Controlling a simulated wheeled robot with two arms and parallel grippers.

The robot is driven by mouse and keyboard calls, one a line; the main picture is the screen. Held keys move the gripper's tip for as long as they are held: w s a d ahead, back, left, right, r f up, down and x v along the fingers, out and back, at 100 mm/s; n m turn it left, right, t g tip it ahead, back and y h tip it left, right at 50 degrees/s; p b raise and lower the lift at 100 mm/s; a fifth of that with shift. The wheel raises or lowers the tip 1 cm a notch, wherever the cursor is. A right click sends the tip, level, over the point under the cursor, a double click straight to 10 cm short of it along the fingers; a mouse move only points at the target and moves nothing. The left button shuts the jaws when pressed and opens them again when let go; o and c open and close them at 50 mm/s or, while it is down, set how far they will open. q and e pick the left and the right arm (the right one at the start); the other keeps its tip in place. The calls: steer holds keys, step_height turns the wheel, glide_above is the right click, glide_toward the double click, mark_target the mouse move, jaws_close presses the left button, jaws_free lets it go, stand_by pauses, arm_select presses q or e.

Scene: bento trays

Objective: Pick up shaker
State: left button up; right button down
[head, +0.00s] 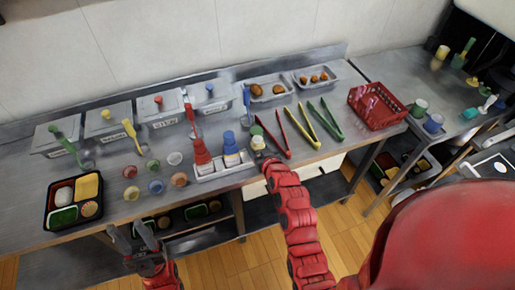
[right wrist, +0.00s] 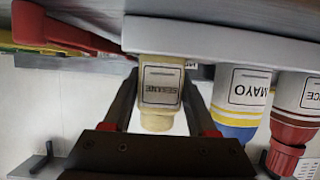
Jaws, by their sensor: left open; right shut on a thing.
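In the head view the shaker (head: 257,142) is small and partly hidden by my right gripper (head: 261,155). It still appears to be in the holder (head: 208,174). My left gripper (head: 145,240) is open and empty in front of the counter's near edge.
A blue-capped bottle (head: 231,147) and a red bottle (head: 202,153) stand left of the shaker. Red tongs (head: 275,138), yellow tongs (head: 303,128) and green tongs (head: 328,122) lie to the right, with a red basket (head: 377,106) beyond. A bento tray (head: 48,221) sits far left.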

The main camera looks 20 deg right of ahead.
mark_target(259, 145)
steer(key=shift+r+b, duration=0.4)
steer(key=shift+r, duration=0.05)
steer(key=shift+s+a+r+b, duration=0.1)
steer(key=shift+s+r+b, duration=0.15)
steer(key=shift+r+b, duration=0.25)
steer(key=shift+s+r+b, duration=0.2)
steer(key=shift+r+b, duration=0.1)
steer(key=shift+r, duration=0.4)
steer(key=s, duration=0.2)
steer(key=s+a+b, duration=0.1)
steer(key=s, duration=0.1)
steer(key=s+b, duration=0.1)
steer(key=s, duration=0.1)
steer(key=shift+s+a+r, duration=0.1)
steer(key=shift+a+r, duration=0.1)
steer(key=shift+a, duration=0.1)
steer(key=s+a+r+p, duration=0.1)
steer(key=s+a+p, duration=0.1)
steer(key=s+p, duration=0.3)
steer(key=shift+s+r, duration=0.15)
steer(key=shift+s, duration=1.55)
